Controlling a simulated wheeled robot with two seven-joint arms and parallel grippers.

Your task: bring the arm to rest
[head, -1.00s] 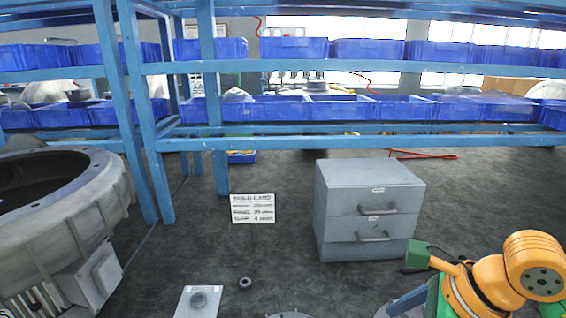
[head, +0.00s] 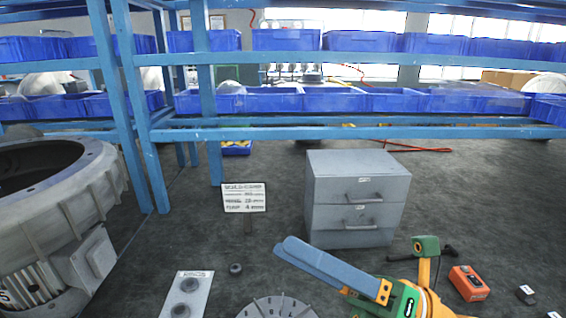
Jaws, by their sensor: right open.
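My right gripper (head: 281,248) is in the lower middle of the head view, on the green and orange end of my right arm. Its long blue-grey fingers point up and left, above a round grey dial-like disc (head: 272,310) and in front of the grey drawer cabinet (head: 325,205). It is open, and no object shows between the fingers. The fingers overlap closely in this view, so the gap is hard to see. My left gripper is not in view.
A large grey blower housing (head: 105,185) stands at left. A white card (head: 245,197), a light plate with round parts (head: 190,292) and a small dark ring (head: 235,268) are nearby. An orange box (head: 468,283) lies at right. A blue rack (head: 340,133) with blue bins spans the back.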

